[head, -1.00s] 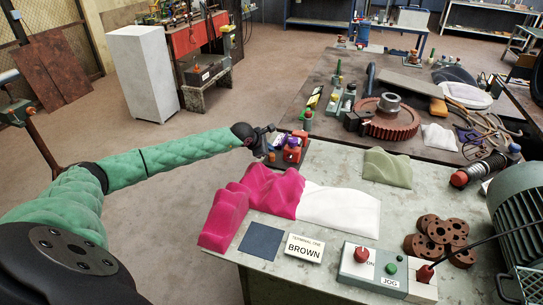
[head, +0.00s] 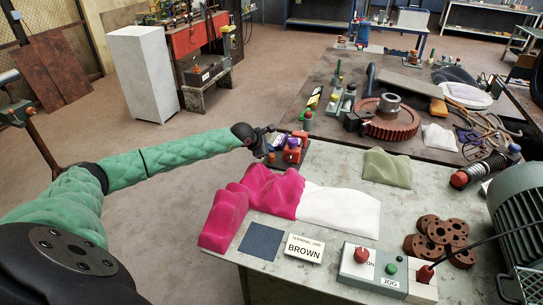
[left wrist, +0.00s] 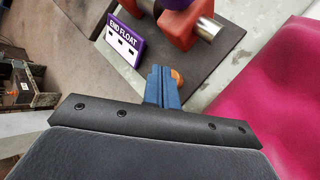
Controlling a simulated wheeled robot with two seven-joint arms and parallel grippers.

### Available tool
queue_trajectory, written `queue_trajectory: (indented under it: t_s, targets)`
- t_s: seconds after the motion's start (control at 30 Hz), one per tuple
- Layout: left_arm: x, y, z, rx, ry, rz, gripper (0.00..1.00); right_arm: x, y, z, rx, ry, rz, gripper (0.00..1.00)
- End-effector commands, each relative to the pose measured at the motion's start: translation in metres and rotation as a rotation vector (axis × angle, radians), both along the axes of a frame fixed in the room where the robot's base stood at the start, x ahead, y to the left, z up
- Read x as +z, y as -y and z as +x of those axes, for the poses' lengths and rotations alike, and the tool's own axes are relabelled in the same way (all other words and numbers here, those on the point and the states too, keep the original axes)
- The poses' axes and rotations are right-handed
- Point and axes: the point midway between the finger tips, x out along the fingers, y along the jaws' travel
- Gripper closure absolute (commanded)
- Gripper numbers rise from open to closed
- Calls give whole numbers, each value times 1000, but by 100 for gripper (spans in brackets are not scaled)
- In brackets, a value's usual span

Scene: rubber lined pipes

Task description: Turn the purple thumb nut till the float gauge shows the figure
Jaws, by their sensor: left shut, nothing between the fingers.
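The float gauge unit stands at the far left corner of the bench, with a red bracket (left wrist: 172,25) around a bright metal shaft (left wrist: 208,29). A purple round part (left wrist: 180,3), likely the thumb nut, is cut off by the top edge of the left wrist view. A purple END FLOAT plate (left wrist: 124,42) beside it has white windows; I cannot read a figure. In the head view the unit is small, red and purple (head: 292,152). My left gripper (left wrist: 162,75) is shut and empty, its blue fingers beside the unit, apart from the purple part. An orange piece (left wrist: 177,77) shows partly behind them.
A magenta cloth (head: 262,188) and a white cloth (head: 340,208) lie heaped near the unit. A BROWN sign (head: 304,248), a switch box (head: 375,270) and brown discs (head: 440,238) stand nearer. Bare bench lies right of the unit.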

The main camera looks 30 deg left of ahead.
Motion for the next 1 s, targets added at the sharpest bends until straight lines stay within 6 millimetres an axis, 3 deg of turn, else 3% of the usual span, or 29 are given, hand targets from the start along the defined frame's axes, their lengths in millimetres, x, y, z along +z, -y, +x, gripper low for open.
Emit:
queue_trajectory:
  t_s: [0.63,1.0]
  targets:
    - [0,0,0,0,0,0,100,0,1,1,1,1,-1,100]
    - [-7,0,0,0,0,0,100,-11,1,0,1,0,-1,100]
